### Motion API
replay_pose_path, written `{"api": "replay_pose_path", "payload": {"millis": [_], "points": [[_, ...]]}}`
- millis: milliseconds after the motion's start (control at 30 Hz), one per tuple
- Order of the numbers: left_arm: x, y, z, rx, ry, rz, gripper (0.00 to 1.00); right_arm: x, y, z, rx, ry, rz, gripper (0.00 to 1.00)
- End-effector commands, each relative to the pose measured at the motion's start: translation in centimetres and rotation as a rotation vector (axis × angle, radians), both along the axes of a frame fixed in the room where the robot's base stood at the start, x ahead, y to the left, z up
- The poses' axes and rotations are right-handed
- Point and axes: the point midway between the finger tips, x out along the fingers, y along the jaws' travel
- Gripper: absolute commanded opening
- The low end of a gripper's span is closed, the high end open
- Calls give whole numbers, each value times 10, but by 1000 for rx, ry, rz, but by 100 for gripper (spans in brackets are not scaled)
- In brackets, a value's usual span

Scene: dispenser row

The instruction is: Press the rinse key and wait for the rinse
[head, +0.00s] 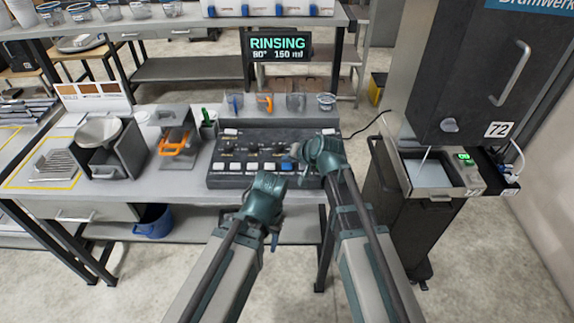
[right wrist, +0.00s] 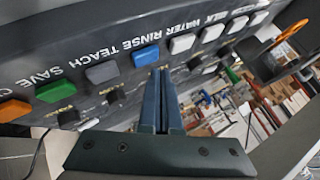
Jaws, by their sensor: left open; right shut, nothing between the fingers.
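The control panel (head: 228,172) is a dark box with a row of keys on the bench. The blue key (right wrist: 147,56) stands beside the word RINSE in the right wrist view; it also shows in the head view (head: 286,167). My right gripper (right wrist: 163,70) is shut and empty, its fingertips close beside the blue key; I cannot tell whether they touch. It also shows over the panel's right part in the head view (head: 297,151). The display (head: 279,47) reads RINSING, 80°, 150 ml. My left gripper (head: 266,186) is open at the panel's front edge.
Several cups (head: 295,102) stand behind the panel. White keys (right wrist: 182,43) and a grey key (right wrist: 100,72) flank the blue one. An orange-handled holder (head: 177,145) stands to the left. A tall machine (head: 462,75) stands at the right.

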Motion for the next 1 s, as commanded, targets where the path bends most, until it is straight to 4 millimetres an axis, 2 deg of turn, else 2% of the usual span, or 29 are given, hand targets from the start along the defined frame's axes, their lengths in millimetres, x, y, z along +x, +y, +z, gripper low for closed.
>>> {"api": "replay_pose_path", "payload": {"millis": [533,1000], "points": [[0,0,49,0,0,0,50,0,0,49,0,0,0,0],[0,0,49,0,0,0,50,0,0,49,0,0,0,0]]}}
